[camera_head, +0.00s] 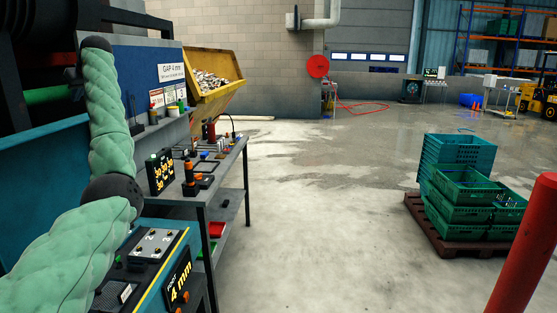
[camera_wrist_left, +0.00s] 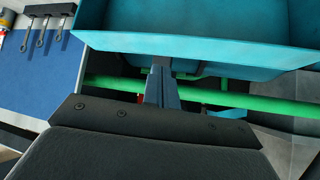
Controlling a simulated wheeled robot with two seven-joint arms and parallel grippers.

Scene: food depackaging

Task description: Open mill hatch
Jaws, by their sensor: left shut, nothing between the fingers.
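I cannot tell which part is the mill hatch. My left gripper (camera_wrist_left: 162,75) is shut and empty, its dark fingers reaching over the green bar towards the teal part; contact is unclear. In the head view my left arm rises in front of the machine. My right gripper is out of view.
A control box (camera_head: 150,245) reading "4 mm" is near, below my left arm. A bench (camera_head: 228,160) with tools stands beyond it. A yellow skip (camera_head: 215,90) is behind. Green crates (camera_head: 465,188) on a pallet and a red post (camera_head: 525,245) are right. The middle floor is clear.

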